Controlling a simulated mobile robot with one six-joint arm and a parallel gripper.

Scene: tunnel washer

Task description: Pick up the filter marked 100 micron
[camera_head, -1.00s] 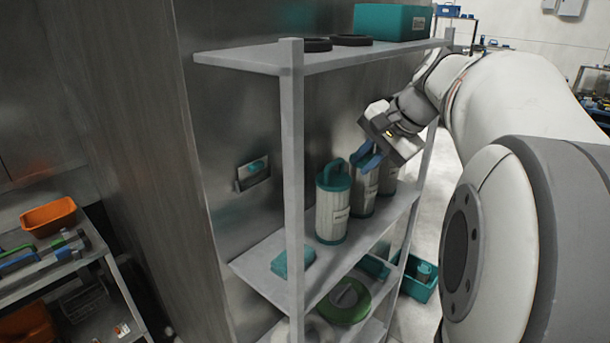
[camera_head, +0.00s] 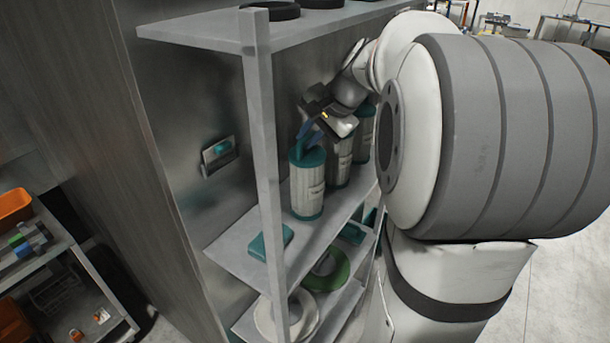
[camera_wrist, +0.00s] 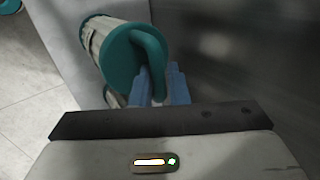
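Three white pleated filters with teal caps stand upright in a row on the middle shelf: the nearest filter (camera_head: 308,192), the middle filter (camera_head: 340,165) and the far filter (camera_head: 361,143). The labels are too small to read, so I cannot tell which is marked 100 micron. My gripper (camera_head: 306,136) is at the top of the nearest filter, its blue fingers pointing down by the cap. In the wrist view, the blue fingers (camera_wrist: 162,85) are close together at the lower end of a teal cap handle (camera_wrist: 150,55). Whether they grip it is unclear.
The shelf post (camera_head: 264,150) stands in front, left of the filters. Black rings (camera_head: 270,10) lie on the top shelf (camera_head: 205,28), above the arm. A teal block (camera_head: 271,241) lies near the shelf's front end. A green ring (camera_head: 328,275) lies below. A metal wall backs the shelf.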

